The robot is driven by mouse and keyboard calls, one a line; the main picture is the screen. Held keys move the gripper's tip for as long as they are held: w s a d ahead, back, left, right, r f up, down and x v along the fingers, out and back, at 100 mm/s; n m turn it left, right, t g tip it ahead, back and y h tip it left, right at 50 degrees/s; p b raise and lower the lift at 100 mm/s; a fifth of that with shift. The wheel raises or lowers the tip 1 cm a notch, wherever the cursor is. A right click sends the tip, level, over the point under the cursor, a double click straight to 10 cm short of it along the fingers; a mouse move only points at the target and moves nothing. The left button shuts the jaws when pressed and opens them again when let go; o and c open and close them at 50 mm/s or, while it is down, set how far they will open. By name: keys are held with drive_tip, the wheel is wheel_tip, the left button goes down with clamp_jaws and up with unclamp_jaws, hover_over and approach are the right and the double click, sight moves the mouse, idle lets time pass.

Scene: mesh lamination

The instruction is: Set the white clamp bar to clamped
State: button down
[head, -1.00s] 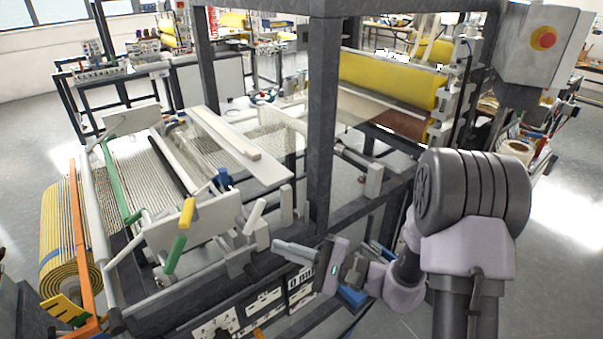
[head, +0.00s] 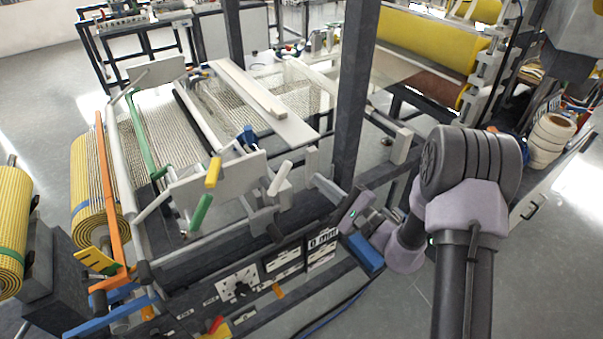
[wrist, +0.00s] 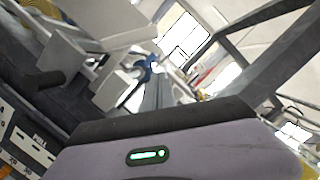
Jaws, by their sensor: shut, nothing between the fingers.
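A lever with a white handle (head: 280,178) stands tilted up at the right end of the near side plate, probably belonging to the white clamp bar. A long white bar (head: 200,118) runs across the mesh behind it; I cannot tell whether the two are joined, or whether the clamp is set. My gripper (head: 324,186) is shut and empty, to the right of the white handle and apart from it, near the dark frame post. The wrist view shows my gripper's housing across the bottom; its fingertips cannot be made out there. Pale machine parts fill the upper left.
A yellow handle (head: 213,172) and a green handle (head: 201,212) stand left of the white one. The dark upright post (head: 355,95) rises close to my gripper. A socket panel (head: 238,285) lies below. A white board (head: 250,100) spans the mesh. Open floor lies right.

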drive_tip(key=a+r, duration=0.2)
drive_tip(key=a, duration=0.3)
drive_tip(key=shift+w+r, duration=0.25)
drive_tip(key=shift+r, duration=0.15)
